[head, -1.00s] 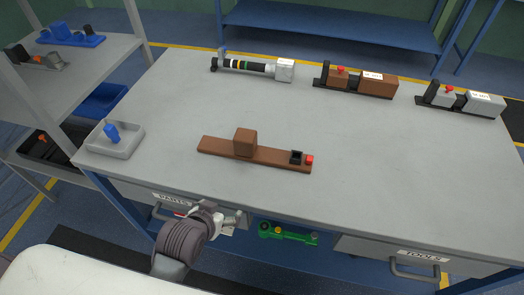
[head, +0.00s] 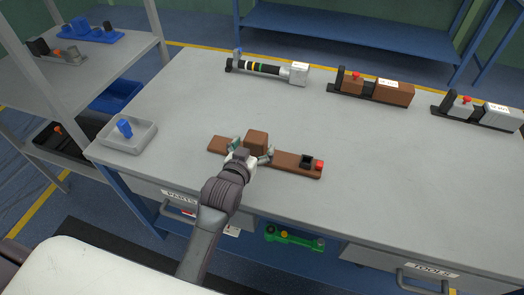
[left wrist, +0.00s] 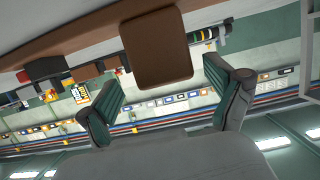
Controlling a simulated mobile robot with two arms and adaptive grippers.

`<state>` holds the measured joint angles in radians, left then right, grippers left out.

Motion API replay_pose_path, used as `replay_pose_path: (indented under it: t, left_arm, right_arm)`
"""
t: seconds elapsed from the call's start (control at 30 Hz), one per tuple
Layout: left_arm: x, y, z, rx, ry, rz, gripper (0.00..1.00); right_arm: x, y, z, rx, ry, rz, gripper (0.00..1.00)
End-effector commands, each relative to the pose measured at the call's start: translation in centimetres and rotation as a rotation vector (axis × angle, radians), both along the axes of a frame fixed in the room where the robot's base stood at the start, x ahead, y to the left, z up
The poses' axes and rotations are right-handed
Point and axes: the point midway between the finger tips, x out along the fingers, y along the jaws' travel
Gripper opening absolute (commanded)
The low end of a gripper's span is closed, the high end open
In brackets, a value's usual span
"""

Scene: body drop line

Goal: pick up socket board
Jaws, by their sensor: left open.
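The brown socket board (head: 290,161) lies on the workbench (head: 400,190) near its front edge. A brown block (head: 257,138) stands on the board, and a black socket and a red piece sit at its right end. My left gripper (head: 251,154) is open at the front of the block, one finger towards each side. In the left wrist view the block (left wrist: 155,50) shows between and beyond the open fingers (left wrist: 165,85), with the board (left wrist: 90,28) behind it. Contact with the block cannot be told. My right gripper is not in view.
A grey tray (head: 127,137) with a blue piece stands at the bench's left. A striped cylinder assembly (head: 266,69), a brown assembly (head: 370,88) and a grey assembly (head: 478,110) line the back. A shelf (head: 85,58) stands left. The bench's right middle is clear.

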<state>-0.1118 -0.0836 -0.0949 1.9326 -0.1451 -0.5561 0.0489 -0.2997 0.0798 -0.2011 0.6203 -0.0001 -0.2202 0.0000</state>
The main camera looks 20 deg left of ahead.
Motion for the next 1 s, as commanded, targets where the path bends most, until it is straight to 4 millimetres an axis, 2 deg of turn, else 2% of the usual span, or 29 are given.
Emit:
replay_pose_path:
  t: [0.17, 0.4, 0.5, 0.77, 1.0]
  left_arm:
    - [1.2, 0.0, -0.2, 0.0, -0.001, 0.0, 0.92]
    - [4.6, 0.3, -0.8, 0.0, 0.0, -0.001, 0.92]
    - [5.5, 0.3, -1.1, 0.0, 0.001, -0.001, 0.92]
    - [5.7, 0.2, -1.3, 0.0, 0.001, -0.001, 0.92]
    - [5.7, 0.2, -1.3, 0.0, 0.002, -0.001, 0.53]
  right_arm:
    - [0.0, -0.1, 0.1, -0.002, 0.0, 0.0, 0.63]
    - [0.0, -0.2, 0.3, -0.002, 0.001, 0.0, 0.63]
    - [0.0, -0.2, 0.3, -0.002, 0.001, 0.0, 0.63]
    - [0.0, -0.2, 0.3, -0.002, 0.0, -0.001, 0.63]
    - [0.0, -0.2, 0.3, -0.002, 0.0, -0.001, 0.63]
